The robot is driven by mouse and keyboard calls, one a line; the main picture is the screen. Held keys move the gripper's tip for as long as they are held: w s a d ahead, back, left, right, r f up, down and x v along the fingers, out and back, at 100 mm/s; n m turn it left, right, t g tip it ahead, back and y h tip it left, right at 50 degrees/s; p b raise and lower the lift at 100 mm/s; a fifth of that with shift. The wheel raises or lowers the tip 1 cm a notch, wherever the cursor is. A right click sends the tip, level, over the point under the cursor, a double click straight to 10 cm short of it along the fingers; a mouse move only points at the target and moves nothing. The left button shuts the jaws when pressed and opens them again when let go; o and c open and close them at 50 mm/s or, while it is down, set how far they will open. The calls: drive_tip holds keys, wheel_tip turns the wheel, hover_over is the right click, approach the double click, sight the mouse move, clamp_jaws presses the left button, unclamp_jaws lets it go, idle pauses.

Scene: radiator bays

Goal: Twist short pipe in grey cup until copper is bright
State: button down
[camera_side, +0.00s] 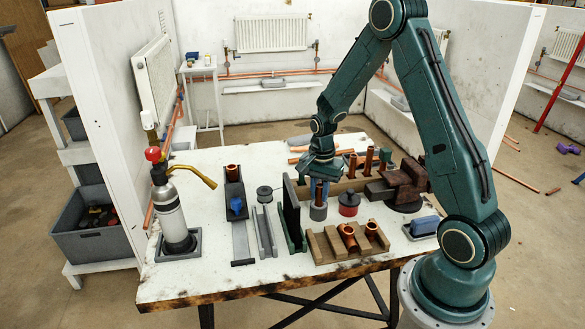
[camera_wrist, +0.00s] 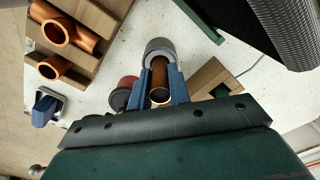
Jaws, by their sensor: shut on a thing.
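A short copper pipe (camera_wrist: 160,80) stands between the two blue fingers of my gripper (camera_wrist: 162,95) in the wrist view. My gripper (camera_side: 319,188) is shut on this pipe. The pipe's lower end is at the grey cup (camera_wrist: 159,47), which also shows in the side view (camera_side: 318,211) on the white bench directly under my fingers. How deep the pipe sits in the cup is hidden by the fingers. The copper looks orange-brown and shiny at its open end; the surface inside the cup is hidden.
A red cup (camera_side: 349,204) stands close to the right. A dark green plate (camera_side: 292,213) stands upright to the left. A wooden rack (camera_side: 348,243) with copper fittings is in front. Upright pipes (camera_side: 368,160) stand in a wooden block behind. A gas torch (camera_side: 170,205) is far left.

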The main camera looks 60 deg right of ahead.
drive_tip(key=shift+r, duration=0.1)
drive_tip(key=shift+r, duration=4.25)
